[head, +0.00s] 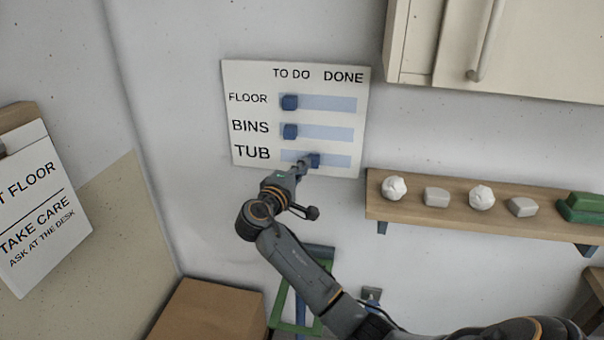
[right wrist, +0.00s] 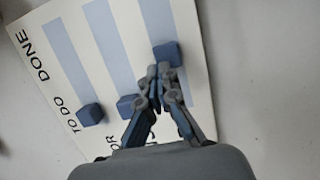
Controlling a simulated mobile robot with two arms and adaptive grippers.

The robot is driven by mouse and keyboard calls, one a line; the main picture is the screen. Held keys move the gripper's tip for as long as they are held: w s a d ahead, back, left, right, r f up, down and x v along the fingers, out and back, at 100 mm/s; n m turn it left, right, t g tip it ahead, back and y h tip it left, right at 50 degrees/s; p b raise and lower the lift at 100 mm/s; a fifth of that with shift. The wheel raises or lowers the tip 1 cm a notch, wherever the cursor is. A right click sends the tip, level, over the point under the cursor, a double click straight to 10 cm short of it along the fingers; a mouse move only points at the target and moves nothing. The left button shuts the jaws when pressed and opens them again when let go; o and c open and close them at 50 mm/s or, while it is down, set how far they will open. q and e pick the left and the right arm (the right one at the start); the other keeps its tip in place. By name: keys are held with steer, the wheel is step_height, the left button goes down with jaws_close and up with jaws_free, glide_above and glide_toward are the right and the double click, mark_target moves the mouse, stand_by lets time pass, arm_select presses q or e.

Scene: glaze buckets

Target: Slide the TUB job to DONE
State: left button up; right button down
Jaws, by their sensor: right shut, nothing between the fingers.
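The white job board (head: 240,113) hangs on the wall with rows FLOOR, BINS and TUB under TO DO and DONE. The blue TUB slider (head: 314,160) is about midway along its pale blue track. It also shows in the right wrist view (right wrist: 166,54), just beyond my fingertips. My right gripper (head: 301,166) is shut and empty, at the TO DO side of that slider; its fingertips (right wrist: 160,72) look close against it, though contact is hard to tell. The FLOOR slider (head: 289,102) and BINS slider (head: 290,131) are at the TO DO end. My left gripper is out of view.
A wooden shelf (head: 420,212) with white lumps, pale blocks and a green item is right of the board. A cream cabinet (head: 520,50) is above it. A cardboard box (head: 212,312) and a green frame (head: 318,258) are below. A notice (head: 45,215) hangs at left.

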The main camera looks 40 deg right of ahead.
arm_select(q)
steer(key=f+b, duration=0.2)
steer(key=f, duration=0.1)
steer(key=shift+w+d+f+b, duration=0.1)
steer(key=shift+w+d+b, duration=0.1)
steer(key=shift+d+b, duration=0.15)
arm_select(e)
steer(key=v, duration=0.9)
steer(key=shift+s, duration=0.3)
steer(key=shift+f, duration=0.15)
